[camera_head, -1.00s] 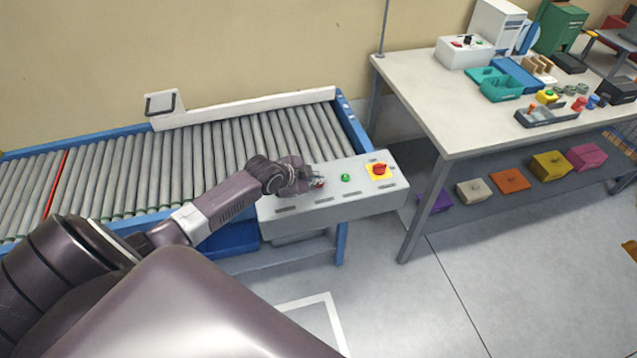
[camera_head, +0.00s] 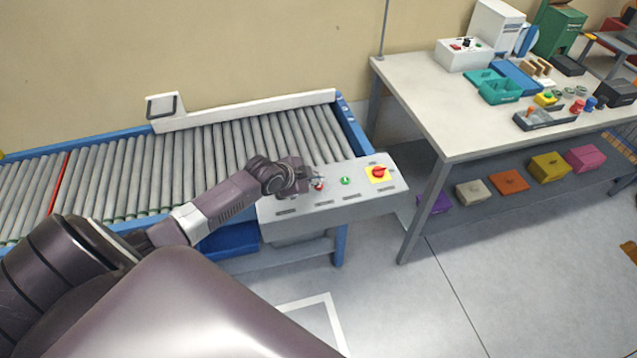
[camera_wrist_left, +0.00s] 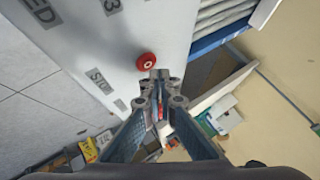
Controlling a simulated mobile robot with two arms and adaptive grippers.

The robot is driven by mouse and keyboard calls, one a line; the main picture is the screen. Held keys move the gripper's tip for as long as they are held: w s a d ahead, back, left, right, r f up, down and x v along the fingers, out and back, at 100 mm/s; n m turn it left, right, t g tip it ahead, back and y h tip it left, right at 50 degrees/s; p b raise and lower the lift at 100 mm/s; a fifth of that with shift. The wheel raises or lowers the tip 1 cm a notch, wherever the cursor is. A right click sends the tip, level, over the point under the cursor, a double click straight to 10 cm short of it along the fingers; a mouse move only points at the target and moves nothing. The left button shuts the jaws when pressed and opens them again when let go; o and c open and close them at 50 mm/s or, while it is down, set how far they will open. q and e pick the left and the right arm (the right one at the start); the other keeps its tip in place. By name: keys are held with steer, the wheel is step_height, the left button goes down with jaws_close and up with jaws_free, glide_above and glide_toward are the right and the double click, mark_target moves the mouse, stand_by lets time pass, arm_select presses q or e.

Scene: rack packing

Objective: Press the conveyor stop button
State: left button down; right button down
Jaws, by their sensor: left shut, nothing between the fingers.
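The grey conveyor control box (camera_head: 330,208) stands at the right end of the roller conveyor. Its red stop button (camera_head: 319,187) shows just below my left gripper's fingertips. In the left wrist view the round red button (camera_wrist_left: 146,60) sits on the pale panel near a label reading STOP. My left gripper (camera_head: 314,176) is shut and empty, and its tips (camera_wrist_left: 154,76) appear close beside the button in the wrist view. Whether they touch it I cannot tell. My right gripper is not in view.
A green button (camera_head: 345,181) and a red rotary switch on a yellow plate (camera_head: 378,173) sit to the right on the same box. The roller conveyor (camera_head: 180,165) runs left. A white table (camera_head: 425,95) with bins and small parts stands at right.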

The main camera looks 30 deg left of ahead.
mark_target(318, 188)
arm_select(q)
steer(key=shift+r, duration=0.1)
step_height(318, 188, up, 5)
steer(key=p, duration=0.4)
steer(key=shift+p, duration=0.4)
steer(key=shift+d, duration=0.1)
stand_by(0.5)
